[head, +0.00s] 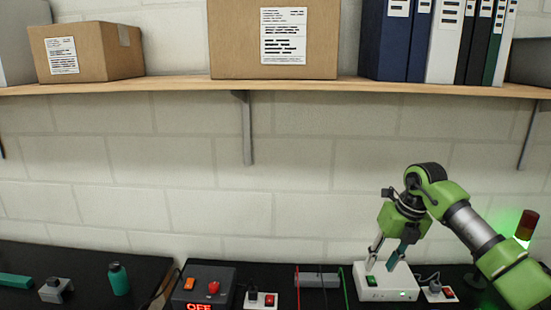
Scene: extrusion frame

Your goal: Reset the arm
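My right arm comes in from the right, green with a grey metal section. Its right gripper (380,268) points down at a white box (385,286) with a small green light on its front. The two fingers are apart, with the tips at the top of the box; nothing clear shows between them. I cannot tell whether the tips touch the box. My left gripper is not in view.
A dark control box (203,283) has a red button and a display reading OFF. A teal bottle (119,279), grey block (55,291) and small switch boxes (261,300) stand on the dark bench. A wooden shelf (190,84) with cartons and binders runs above. A lamp (527,224) stands right.

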